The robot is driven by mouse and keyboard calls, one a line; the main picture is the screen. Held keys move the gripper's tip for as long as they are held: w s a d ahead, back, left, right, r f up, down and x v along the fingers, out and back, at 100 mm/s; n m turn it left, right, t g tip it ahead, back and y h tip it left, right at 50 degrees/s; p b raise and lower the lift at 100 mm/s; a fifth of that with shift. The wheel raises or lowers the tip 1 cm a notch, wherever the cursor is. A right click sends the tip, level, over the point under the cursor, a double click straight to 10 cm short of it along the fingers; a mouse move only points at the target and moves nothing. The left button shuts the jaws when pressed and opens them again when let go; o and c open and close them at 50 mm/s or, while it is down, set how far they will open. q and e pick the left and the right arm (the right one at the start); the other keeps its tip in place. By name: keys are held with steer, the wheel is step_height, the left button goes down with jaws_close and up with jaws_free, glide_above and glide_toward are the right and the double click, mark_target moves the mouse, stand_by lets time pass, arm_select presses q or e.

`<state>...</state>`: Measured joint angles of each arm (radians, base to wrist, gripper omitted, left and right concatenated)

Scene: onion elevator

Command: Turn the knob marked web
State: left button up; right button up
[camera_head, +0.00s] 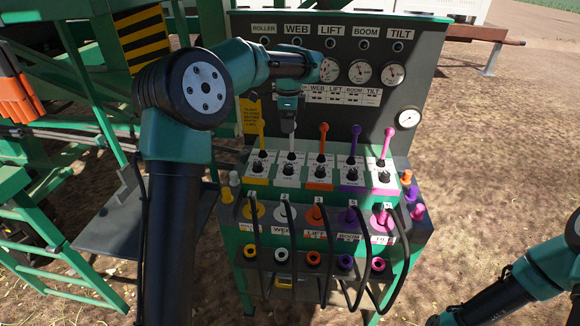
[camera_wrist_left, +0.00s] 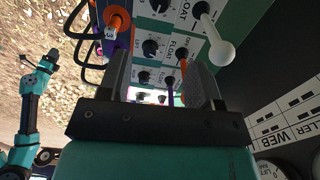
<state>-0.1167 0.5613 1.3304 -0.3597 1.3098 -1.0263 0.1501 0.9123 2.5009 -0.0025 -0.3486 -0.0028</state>
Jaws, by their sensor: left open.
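The web knob (camera_head: 288,170) is a small black dial on the white-marked strip of the sloped control box, beside the white-marked lever. In the left wrist view it appears to be the black dial at the top edge (camera_wrist_left: 160,5), near the white ball-ended lever (camera_wrist_left: 215,42). My left gripper (camera_head: 289,112) hangs above that lever in the head view, apart from the knob. Its two fingers (camera_wrist_left: 160,78) are open, with nothing held between them. My right gripper (camera_wrist_left: 52,56) is small in the left wrist view, away from the box, and its jaws are unclear.
An orange lever (camera_head: 322,140), purple lever (camera_head: 355,142) and pink lever (camera_head: 387,142) stand to the right, each by its own knob. Black hoses (camera_head: 327,240) loop down the box front. A dark gauge panel (camera_head: 440,60) rises behind.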

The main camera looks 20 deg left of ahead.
mark_target(289, 166)
arm_select(q)
step_height(289, 166, down, 18)
steer(key=shift+r, duration=0.25)
stand_by(0.6)
steer(key=c, duration=0.9)
